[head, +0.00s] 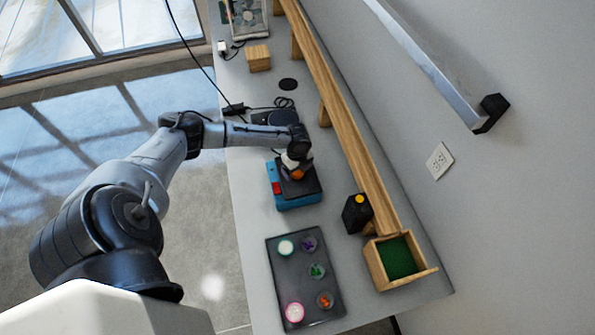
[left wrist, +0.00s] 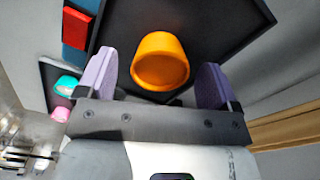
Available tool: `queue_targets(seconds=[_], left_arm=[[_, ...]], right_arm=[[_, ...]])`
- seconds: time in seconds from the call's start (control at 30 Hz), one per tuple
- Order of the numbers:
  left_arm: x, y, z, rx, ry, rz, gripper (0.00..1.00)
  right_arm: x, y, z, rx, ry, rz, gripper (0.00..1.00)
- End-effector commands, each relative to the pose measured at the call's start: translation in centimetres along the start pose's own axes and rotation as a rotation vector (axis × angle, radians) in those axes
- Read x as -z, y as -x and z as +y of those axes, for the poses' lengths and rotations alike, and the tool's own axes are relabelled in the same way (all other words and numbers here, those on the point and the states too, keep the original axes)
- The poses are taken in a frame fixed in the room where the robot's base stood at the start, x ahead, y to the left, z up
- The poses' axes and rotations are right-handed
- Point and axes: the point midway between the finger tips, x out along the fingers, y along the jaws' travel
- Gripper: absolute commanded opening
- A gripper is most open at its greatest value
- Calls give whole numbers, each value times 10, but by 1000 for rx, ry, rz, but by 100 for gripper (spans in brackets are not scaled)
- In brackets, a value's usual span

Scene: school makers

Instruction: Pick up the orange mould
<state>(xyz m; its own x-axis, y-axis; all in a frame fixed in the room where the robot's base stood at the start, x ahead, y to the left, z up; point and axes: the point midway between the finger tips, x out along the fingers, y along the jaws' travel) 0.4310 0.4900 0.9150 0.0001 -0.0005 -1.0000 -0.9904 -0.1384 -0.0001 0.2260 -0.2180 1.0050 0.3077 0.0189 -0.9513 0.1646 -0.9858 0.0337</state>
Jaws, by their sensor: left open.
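The orange mould (left wrist: 160,62) sits on the black top plate of a blue device (head: 297,203) on the bench. In the head view only a small part of the mould (head: 297,174) shows under my left gripper (head: 294,164). In the left wrist view my left gripper (left wrist: 160,78) is open, its two pale purple fingers standing on either side of the mould with gaps between. I cannot tell how far the fingertips are above the plate. My right gripper is not in view.
A dark tray (head: 279,268) with several small cups lies nearer on the bench. A wooden rail (head: 330,80) runs along the wall side. Cables lie behind the device.

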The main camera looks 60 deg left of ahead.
Motion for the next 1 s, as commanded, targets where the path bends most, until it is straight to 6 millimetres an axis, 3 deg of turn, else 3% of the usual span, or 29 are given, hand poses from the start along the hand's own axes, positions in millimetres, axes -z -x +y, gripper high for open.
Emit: queue_targets(seconds=[0.37, 1.0], left_arm=[[0, -10, 0, -1, 0, 0, 86], [0, -10, 0, -1, 0, 0, 28]], right_arm=[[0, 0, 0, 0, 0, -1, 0], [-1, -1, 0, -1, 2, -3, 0]])
